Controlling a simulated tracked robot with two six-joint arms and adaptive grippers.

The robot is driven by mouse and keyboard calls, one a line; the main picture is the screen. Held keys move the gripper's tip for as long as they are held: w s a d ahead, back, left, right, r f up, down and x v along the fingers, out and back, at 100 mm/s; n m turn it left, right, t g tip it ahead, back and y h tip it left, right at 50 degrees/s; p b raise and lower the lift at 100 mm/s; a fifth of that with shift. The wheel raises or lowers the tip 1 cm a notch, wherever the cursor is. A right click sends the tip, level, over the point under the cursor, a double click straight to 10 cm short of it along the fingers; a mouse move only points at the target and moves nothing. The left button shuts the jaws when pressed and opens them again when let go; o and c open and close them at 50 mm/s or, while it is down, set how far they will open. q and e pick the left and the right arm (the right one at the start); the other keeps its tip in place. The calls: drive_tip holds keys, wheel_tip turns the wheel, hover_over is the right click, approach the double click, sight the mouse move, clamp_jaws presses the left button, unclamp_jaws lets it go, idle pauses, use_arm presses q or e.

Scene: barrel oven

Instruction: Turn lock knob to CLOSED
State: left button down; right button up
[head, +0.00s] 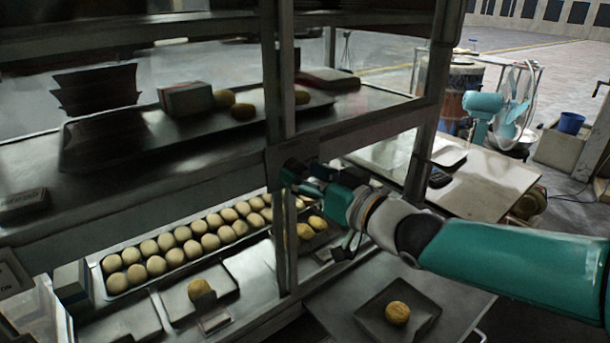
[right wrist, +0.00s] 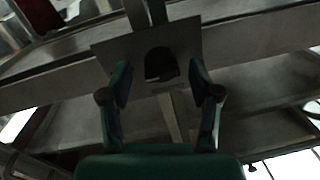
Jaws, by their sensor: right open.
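The lock knob (right wrist: 161,64) is a dark, rounded piece on a square metal plate (right wrist: 112,55) in the right wrist view. My right gripper (right wrist: 160,78) is open, with one green finger on each side of the knob. I cannot tell whether the fingers touch it. In the head view my right gripper (head: 300,172) is at the upright post between the shelves, and the knob is hard to make out behind it. No CLOSED marking is readable. My left gripper is in neither view.
A metal rack (head: 285,70) fills the left and middle. Its lower shelf holds a tray of several pale buns (head: 183,235). A small tray (head: 371,312) with one bun lies below my right arm. A table (head: 485,190) and a teal fan (head: 500,105) stand at right.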

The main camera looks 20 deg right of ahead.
drive_tip(key=shift+w+a, duration=0.1)
drive_tip(key=shift+w, duration=0.15)
